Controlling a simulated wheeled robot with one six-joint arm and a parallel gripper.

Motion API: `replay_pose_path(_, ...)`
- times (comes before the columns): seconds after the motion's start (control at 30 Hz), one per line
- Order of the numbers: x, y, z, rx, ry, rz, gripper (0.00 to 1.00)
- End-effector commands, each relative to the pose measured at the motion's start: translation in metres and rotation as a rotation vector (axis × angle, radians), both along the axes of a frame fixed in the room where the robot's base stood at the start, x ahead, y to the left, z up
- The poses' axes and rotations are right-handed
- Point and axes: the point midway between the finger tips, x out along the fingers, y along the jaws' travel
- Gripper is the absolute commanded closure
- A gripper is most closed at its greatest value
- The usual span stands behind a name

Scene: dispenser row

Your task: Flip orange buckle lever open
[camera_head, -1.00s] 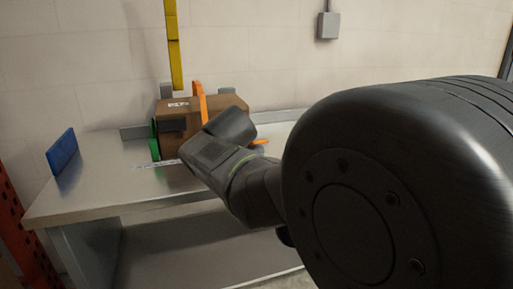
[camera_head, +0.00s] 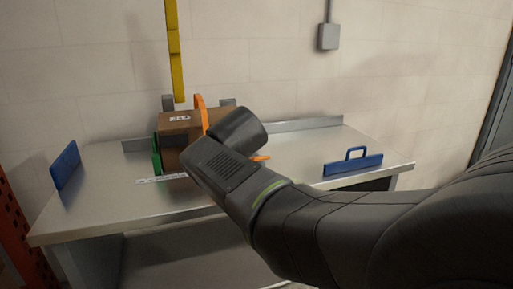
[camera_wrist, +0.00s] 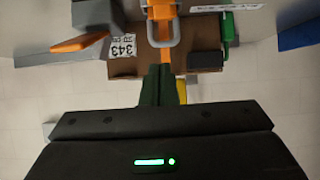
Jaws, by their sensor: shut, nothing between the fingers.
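A brown cardboard box (camera_head: 180,121) sits on the metal bench, with an orange strap (camera_head: 201,113) standing over it. In the wrist view the box (camera_wrist: 183,60) shows a printed label, and an orange piece (camera_wrist: 160,9) sits by a grey buckle frame (camera_wrist: 163,43) on the strap. A second orange bar (camera_wrist: 80,44) lies to the left; its tip (camera_head: 260,158) shows beside my wrist in the head view. My gripper (camera_wrist: 163,68) is shut and empty, its fingertips over the box just below the buckle frame. Whether they touch anything is unclear. The head view hides the fingers.
The metal bench (camera_head: 300,150) has free room right of the box. A blue handled piece (camera_head: 352,164) stands on its right side, a blue plate (camera_head: 65,165) at its left edge. A green part (camera_head: 156,153) is at the box's left. A yellow post (camera_head: 175,60) rises behind.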

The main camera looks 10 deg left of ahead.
Motion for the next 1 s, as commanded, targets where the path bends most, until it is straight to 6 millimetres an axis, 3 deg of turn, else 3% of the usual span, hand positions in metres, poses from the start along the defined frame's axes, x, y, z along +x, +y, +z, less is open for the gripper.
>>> replay_pose_path(0.13, -0.016, -0.01, 0.008, 0.001, -0.002, 0.001, 1.0)
replay_pose_path(0.37, -0.026, -0.016, 0.011, 0.001, -0.001, 0.001, 1.0)
replay_pose_path(0.77, -0.026, -0.016, 0.01, 0.0, 0.0, 0.0, 1.0)
replay_pose_path(1.0, -0.012, -0.007, 0.003, -0.002, 0.002, -0.002, 1.0)
